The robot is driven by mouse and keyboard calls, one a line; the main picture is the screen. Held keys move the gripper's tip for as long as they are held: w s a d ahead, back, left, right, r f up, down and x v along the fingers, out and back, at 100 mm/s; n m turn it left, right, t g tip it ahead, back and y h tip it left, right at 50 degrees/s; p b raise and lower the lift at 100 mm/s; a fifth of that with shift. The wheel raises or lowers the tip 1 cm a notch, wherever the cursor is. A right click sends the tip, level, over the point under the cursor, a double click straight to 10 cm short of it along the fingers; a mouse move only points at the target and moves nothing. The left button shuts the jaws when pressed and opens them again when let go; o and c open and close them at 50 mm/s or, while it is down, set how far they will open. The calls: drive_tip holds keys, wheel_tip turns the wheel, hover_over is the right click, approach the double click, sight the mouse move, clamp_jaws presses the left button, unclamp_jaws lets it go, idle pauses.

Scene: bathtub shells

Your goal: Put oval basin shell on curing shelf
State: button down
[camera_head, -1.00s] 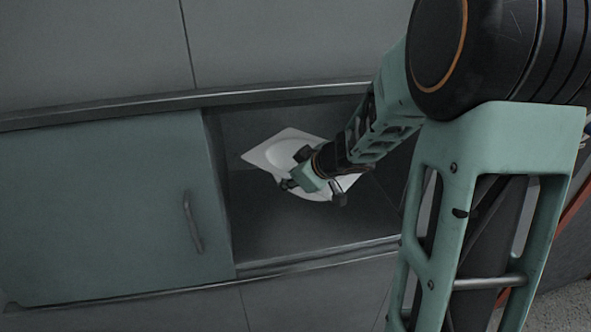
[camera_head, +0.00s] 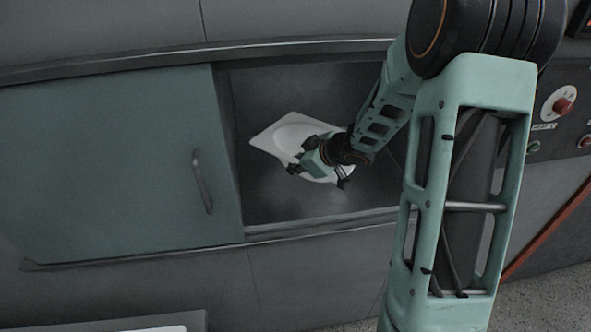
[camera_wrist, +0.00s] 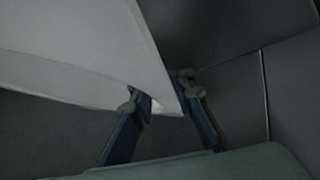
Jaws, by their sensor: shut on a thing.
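The oval basin shell (camera_head: 292,137) is a white, squarish sheet with an oval hollow, seen in the head view inside the open part of a dark cabinet. My gripper (camera_head: 318,178) is at its near right side, shut on its edge. In the wrist view the shell (camera_wrist: 80,45) fills the upper left, and my gripper's two fingers (camera_wrist: 165,105) close on its corner. The gripper and arm hide the shell's right part. I cannot tell whether the shell touches the compartment floor.
A green sliding door (camera_head: 110,165) with a handle (camera_head: 203,182) covers the cabinet's left part. The compartment's lower lip (camera_head: 320,222) runs below the shell. A control panel with a red knob (camera_head: 563,105) is at the right. Dark floor room (camera_head: 280,200) shows below the shell.

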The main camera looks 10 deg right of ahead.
drive_tip(key=shift+w+f, duration=0.1)
drive_tip(key=shift+f, duration=0.2)
drive_tip(key=c, duration=1.8)
unclamp_jaws()
drive_tip(key=shift+o, duration=0.2)
drive_tip(key=p+v, duration=0.3)
drive_tip(key=v, duration=0.8)
drive_tip(key=shift+p, duration=0.3)
drive_tip(key=shift+s+d+r, duration=0.2)
drive_tip(key=shift+s+r, duration=0.15)
drive_tip(key=shift+s, duration=0.1)
